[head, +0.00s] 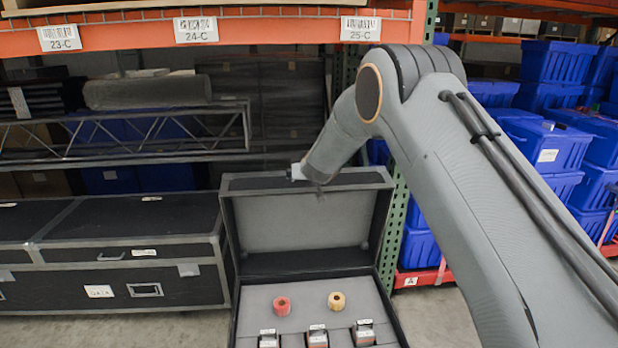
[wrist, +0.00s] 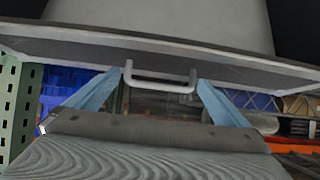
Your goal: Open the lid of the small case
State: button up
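The small case (head: 388,310) is dark with grey edging and stands in front of me in the head view. Its lid (head: 305,222) is raised roughly upright, with the grey lining facing me. My gripper (head: 297,172) is at the lid's top edge, partly hidden by my wrist in the head view. In the wrist view, the blue fingers of my gripper (wrist: 160,84) are spread wide, one at each end of the lid's grey handle (wrist: 160,86). I cannot tell whether they touch it. The lid's edge (wrist: 235,62) crosses the wrist view.
Inside the case are a red roll (head: 282,305), a tan roll (head: 336,301) and several small boxes (head: 317,337). A large black case (head: 130,245) stands close on the left. Blue totes (head: 545,145) are stacked on the right. An orange shelf beam (head: 250,32) crosses above.

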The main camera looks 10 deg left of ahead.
jog(key=shift+s+f, duration=0.15)
jog(key=b+v, duration=0.2)
jog(key=v, duration=0.5)
jog(key=shift+s+r, duration=0.25)
jog(key=shift+d, duration=0.1)
jog(key=s+d+f+m+g+h, duration=0.1)
jog(key=s+d+f+g, duration=0.25)
jog(key=s+d, duration=1.1)
jog(key=s+d+f+m+g+h, duration=0.15)
jog(key=s+d+g, duration=0.25)
jog(key=s+d, duration=1.05)
jog(key=s+d+f+g, duration=0.1)
jog(key=s+d, duration=0.1)
jog(key=s, duration=0.6)
jog(key=s+d+f+g, duration=0.1)
jog(key=s+d+g, duration=0.1)
jog(key=s, duration=0.6)
jog(key=shift+d+m+h, duration=0.35)
jog(key=shift+d+h, duration=0.1)
jog(key=shift+s+f, duration=0.1)
